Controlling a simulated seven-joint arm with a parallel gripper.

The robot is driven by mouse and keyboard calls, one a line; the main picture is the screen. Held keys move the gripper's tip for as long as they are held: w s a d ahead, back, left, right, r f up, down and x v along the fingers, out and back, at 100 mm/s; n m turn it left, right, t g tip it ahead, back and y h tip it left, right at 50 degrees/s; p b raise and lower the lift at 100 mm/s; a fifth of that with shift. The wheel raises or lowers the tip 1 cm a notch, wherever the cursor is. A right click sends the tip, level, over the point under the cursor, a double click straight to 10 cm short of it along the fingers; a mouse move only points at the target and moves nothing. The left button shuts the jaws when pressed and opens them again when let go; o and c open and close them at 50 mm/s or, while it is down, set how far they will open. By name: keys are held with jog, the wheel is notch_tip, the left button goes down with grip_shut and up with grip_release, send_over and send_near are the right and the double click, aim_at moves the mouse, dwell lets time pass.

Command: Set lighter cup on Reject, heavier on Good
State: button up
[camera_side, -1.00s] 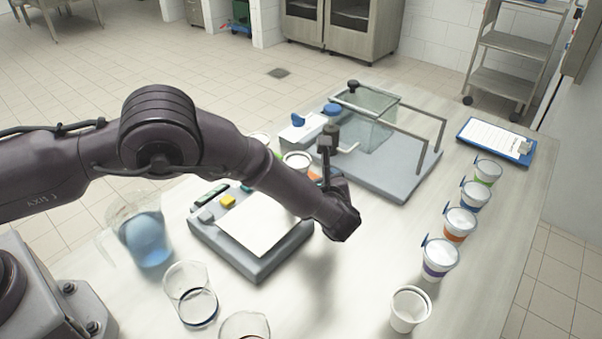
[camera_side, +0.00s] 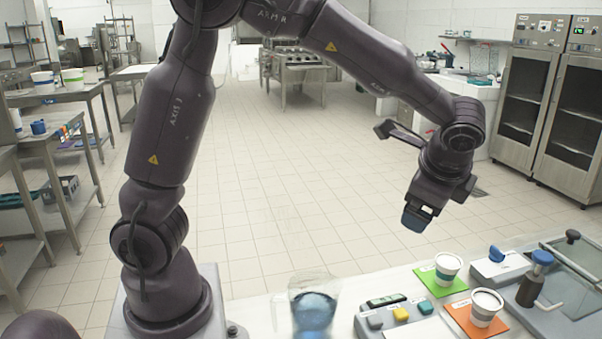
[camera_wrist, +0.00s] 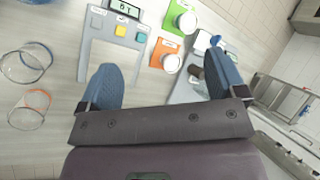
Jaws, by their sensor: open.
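A white cup (camera_side: 447,269) stands upright on the green card (camera_side: 460,286). Another white cup (camera_side: 486,307) stands upright on the orange card (camera_side: 462,316). In the wrist view, one cup (camera_wrist: 187,22) is on the green card (camera_wrist: 170,10) and the other cup (camera_wrist: 172,63) is on the orange card (camera_wrist: 157,50). The card labels are too small to read. My gripper (camera_side: 417,220) is raised in the air, above and behind the cards. In the wrist view, its blue fingers (camera_wrist: 164,75) are wide apart with nothing between them.
The scale (camera_side: 400,318) with coloured buttons is left of the cards. A jug of blue liquid (camera_side: 313,305) stands farther left. A clear-sided fixture (camera_side: 565,290) is at the right. Two clear glasses (camera_wrist: 28,110) show in the wrist view. There is free air around my gripper.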

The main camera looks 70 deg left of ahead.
jog(key=s+r+n+t+h, duration=0.1)
jog(key=s+r+n+h, duration=0.1)
jog(key=s, duration=0.5)
jog(key=s+a+r+n+t+h, duration=0.1)
jog(key=s+r+n+h, duration=0.1)
jog(key=s+n, duration=0.3)
jog(key=s+r+n+t+h, duration=0.1)
jog(key=s+r+n, duration=0.1)
jog(key=s, duration=0.6)
jog(key=shift+s+a+n+h, duration=0.2)
jog(key=shift+s+n+h, duration=0.2)
jog(key=shift+n, duration=0.4)
